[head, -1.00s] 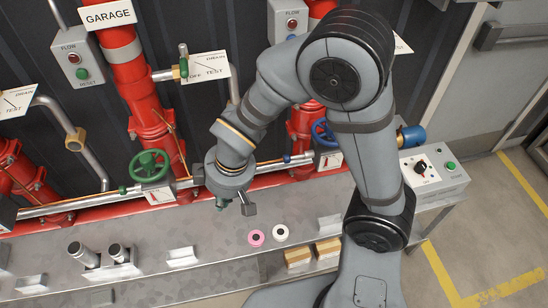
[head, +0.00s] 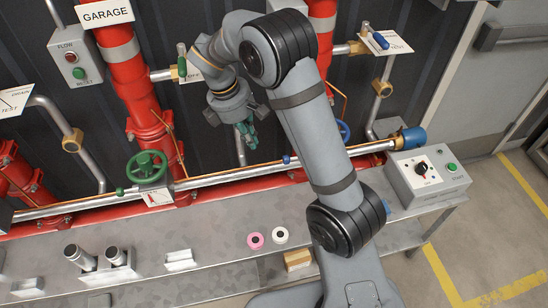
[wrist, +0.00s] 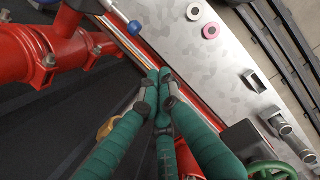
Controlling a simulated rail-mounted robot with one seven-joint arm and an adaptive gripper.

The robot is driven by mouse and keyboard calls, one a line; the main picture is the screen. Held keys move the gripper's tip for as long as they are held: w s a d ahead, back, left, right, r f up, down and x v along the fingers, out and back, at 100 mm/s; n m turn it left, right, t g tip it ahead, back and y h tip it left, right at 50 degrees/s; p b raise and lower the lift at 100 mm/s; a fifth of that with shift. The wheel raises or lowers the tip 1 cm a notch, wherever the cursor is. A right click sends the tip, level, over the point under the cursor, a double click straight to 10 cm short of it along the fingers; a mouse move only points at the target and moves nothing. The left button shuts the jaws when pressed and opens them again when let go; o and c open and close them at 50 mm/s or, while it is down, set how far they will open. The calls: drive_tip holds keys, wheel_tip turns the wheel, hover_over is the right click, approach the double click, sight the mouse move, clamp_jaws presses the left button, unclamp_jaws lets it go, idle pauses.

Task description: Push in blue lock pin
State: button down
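The blue lock pin (head: 287,160) is a small blue knob on the long silver rod along the wall, left of the blue handwheel. It also shows in the wrist view (wrist: 134,27), near the upper left, apart from my fingers. My gripper (head: 247,143) hangs in front of the dark wall panel, left of the pin and higher in the picture. In the wrist view its green fingers (wrist: 160,76) have their tips together, with nothing seen between them. How far the pin sticks out is too small to tell.
A green handwheel (head: 147,166) and a small green knob (head: 120,191) sit farther left on the rod. A blue handwheel (head: 343,131) is partly behind my arm. Red pipes rise on both sides. Pink (head: 255,240) and white (head: 280,235) rolls lie on the grey bench (head: 215,240).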

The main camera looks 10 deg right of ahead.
drive_tip(key=d+f+p, duration=0.1)
drive_tip(key=d+f, duration=0.5)
drive_tip(key=f, duration=0.3)
drive_tip(key=shift+d+f+n, duration=0.2)
drive_tip(key=shift+f+n, duration=0.2)
drive_tip(key=shift+s, duration=0.1)
drive_tip(key=shift+d, duration=0.1)
